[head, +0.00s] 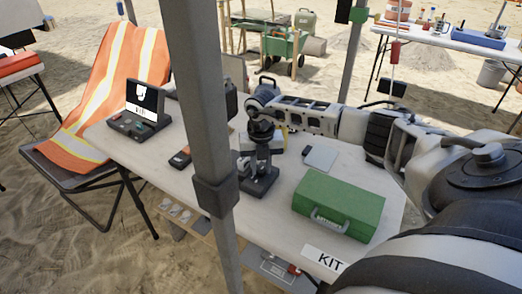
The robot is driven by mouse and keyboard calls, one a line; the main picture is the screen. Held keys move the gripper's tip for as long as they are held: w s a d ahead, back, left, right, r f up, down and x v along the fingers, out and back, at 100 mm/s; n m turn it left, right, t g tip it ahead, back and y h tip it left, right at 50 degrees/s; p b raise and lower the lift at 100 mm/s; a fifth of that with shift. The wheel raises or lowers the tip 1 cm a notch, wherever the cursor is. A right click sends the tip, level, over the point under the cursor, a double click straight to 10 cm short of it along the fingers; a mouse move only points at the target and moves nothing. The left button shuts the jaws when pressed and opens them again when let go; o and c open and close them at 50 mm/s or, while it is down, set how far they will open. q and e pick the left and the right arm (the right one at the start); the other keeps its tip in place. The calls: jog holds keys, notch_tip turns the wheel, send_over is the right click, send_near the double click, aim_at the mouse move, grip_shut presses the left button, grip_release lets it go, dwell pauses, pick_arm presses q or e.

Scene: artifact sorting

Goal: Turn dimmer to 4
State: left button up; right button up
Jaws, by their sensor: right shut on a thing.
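A dark microscope-like instrument (258,182) stands upright on the white table, just right of the grey post. My right arm reaches in from the right, and my right gripper (262,135) points down at the upper part of this instrument. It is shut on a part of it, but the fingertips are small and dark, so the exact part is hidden. No dimmer dial or number can be read. My left gripper is not in view.
A grey post (205,120) stands in front of the table (285,185). A dark open device (140,110) stands at left, beside a chair with an orange vest (115,80).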

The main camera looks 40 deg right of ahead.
aim_at(261, 169)
jog(key=o, duration=1)
notch_tip(261, 169, up, 16)
jog(key=shift+b, duration=0.45)
